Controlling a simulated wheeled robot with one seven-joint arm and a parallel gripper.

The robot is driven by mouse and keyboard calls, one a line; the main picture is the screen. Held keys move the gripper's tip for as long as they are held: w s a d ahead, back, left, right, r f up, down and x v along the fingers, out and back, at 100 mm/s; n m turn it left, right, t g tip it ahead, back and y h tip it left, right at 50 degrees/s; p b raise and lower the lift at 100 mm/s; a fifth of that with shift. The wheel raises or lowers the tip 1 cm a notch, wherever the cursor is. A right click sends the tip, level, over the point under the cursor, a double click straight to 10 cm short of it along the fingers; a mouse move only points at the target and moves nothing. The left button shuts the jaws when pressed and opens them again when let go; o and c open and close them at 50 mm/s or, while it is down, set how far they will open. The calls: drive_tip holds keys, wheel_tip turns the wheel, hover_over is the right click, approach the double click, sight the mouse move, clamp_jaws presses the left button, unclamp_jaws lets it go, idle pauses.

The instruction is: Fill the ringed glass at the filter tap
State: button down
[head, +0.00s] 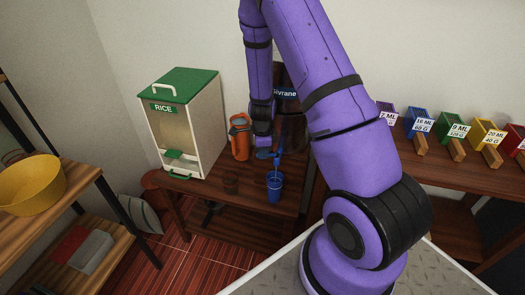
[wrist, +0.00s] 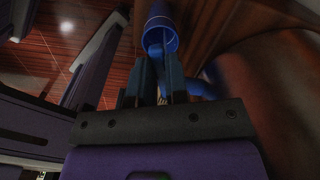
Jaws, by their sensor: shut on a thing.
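A blue glass (head: 275,190) stands upright on the low dark wooden table, and its open mouth also shows in the wrist view (wrist: 160,36). I cannot make out a ring marking on it. A dark brown filter dispenser (head: 290,118) stands behind my arm, mostly hidden, with part of a label showing. A blue tap part (wrist: 203,89) shows just beside my fingers. My gripper (wrist: 156,75) is shut on a blue piece, which looks like the tap's lever, above and behind the glass. The glass is apart from my fingers. I cannot tell whether water flows.
A rice dispenser (head: 188,122) and an orange canister (head: 240,137) stand left of the tap. Coloured scoop boxes (head: 452,133) line the right shelf. A yellow bowl (head: 32,184) is at far left.

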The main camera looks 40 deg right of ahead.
drive_tip(key=c, duration=1.1)
unclamp_jaws()
wheel_tip(320, 180, up, 11)
drive_tip(key=shift+f, duration=0.1)
